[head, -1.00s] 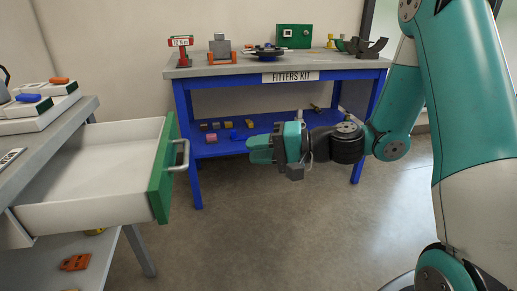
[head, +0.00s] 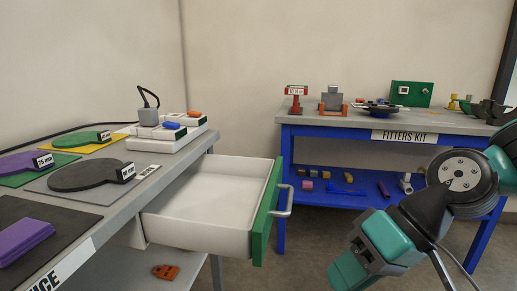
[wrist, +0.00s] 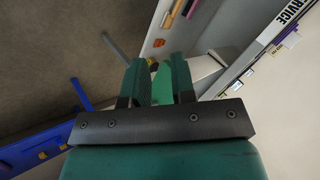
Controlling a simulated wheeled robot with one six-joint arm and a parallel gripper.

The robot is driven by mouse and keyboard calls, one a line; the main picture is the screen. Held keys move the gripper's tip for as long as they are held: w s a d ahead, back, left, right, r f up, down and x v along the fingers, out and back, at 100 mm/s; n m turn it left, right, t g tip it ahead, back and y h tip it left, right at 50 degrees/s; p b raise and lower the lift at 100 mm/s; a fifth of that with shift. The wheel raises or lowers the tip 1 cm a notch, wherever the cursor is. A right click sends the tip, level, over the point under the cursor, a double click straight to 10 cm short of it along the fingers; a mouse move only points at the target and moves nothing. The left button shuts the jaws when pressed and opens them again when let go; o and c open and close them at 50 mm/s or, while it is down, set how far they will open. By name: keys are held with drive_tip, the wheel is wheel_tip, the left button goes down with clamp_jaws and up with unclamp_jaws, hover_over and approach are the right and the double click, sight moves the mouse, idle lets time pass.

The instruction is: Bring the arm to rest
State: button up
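My gripper (head: 348,274) is at the lower right of the head view, pointing down-left, in front of the open drawer and apart from it. In the wrist view, its two green fingers (wrist: 157,72) stand apart with a gap between them. A green surface shows through this gap, probably the drawer front; I see nothing held. The white drawer (head: 205,239) is pulled out, with an empty floor in view. Its green front (head: 265,216) carries a metal handle (head: 284,200), to the left of my gripper.
A grey bench (head: 196,160) on the left holds coloured mats with discs and a white stand (head: 168,142). A blue fitters' table (head: 345,125) stands behind my arm, loaded on top and on its lower shelf. An orange part (head: 165,271) lies below the drawer.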

drive_tip(key=s+d+r+n+h, duration=0.2)
drive_tip(key=s+d+r+h, duration=0.15)
drive_tip(key=s, duration=0.35)
wheel_tip(320, 180, up, 21)
drive_tip(key=p, duration=2.3)
drive_tip(key=shift+w+a+r, duration=0.2)
drive_tip(key=shift+w+a, duration=0.05)
drive_tip(key=shift+a, duration=0.2)
